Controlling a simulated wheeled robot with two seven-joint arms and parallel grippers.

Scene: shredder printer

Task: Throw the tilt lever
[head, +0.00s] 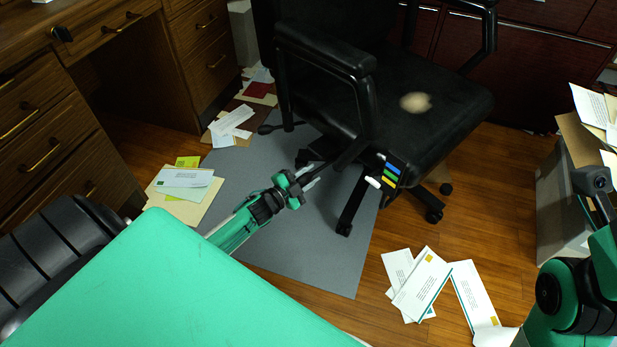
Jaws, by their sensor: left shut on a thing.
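A black office chair (425,120) stands on a grey floor mat (345,268), its seat turned to the right. Blue, green and yellow labels (391,172) mark the near side of the seat, with a small white tab (373,182) just below them. My left gripper (312,180) reaches in low at the left of the seat, beneath the armrest. It is shut on a thin dark lever at the chair's underside. The lever is small and dark here, so its tilt is hard to read. My right arm shows at the right edge, but its gripper does not.
A wooden desk with drawers (45,130) stands at the left. Envelopes (425,280) lie on the floor in front of the chair, and more papers (185,180) lie by the desk. A grey bin (556,205) with papers stands at the right. Dark red cabinets (535,65) line the back.

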